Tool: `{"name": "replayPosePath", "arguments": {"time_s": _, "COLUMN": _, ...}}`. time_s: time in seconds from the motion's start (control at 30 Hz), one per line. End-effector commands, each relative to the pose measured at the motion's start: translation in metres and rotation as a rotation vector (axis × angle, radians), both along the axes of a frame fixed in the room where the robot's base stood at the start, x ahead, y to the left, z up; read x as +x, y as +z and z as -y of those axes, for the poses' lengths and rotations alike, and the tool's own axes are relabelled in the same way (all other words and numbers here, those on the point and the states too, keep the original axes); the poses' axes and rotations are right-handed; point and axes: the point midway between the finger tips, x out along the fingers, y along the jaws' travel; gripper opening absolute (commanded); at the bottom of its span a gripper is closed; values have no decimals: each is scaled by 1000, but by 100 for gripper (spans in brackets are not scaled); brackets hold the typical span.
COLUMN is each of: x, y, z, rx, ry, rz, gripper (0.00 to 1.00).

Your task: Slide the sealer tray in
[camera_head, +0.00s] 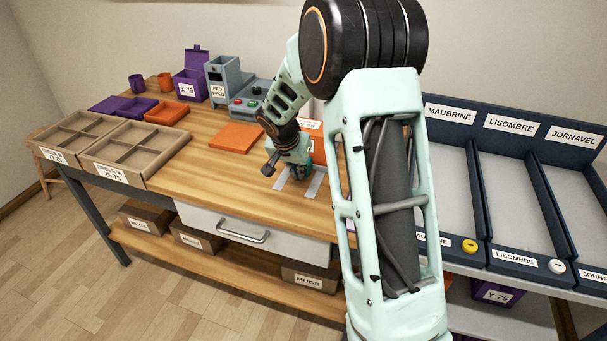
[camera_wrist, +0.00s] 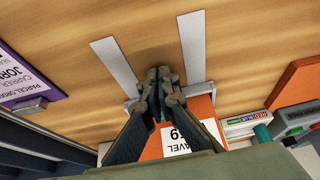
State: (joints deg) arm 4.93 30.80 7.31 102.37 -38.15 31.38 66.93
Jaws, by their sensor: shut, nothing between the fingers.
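My gripper (camera_head: 292,176) is low over the right part of the wooden bench, fingers pointing down. In the wrist view its fingertips (camera_wrist: 162,78) are together and empty, between two grey strips (camera_wrist: 117,62) on the bench top. Just behind the fingers, an orange item (camera_wrist: 152,145) with a white label sits at the strips' end, with a thin grey edge (camera_wrist: 201,90) beside it. I take this edge as part of the sealer tray, but fingers and arm hide most of it. I cannot tell whether the fingers touch it.
An orange panel (camera_head: 236,136) lies left of my gripper, with a grey button box (camera_head: 250,100) behind. Divided cardboard trays (camera_head: 150,150) stand at the left. Dark blue labelled bays (camera_head: 512,125) stand at the right. The bench front by the drawer (camera_head: 250,233) is clear.

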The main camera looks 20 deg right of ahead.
Motion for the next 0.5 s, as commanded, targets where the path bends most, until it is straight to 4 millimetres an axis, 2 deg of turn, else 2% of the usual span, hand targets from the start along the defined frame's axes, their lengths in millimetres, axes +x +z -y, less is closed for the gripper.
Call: {"name": "replayPosePath", "arguments": {"time_s": 0.5, "x": 30, "y": 1, "z": 22, "rx": 0, "ry": -1, "rz": 1, "gripper": 0}}
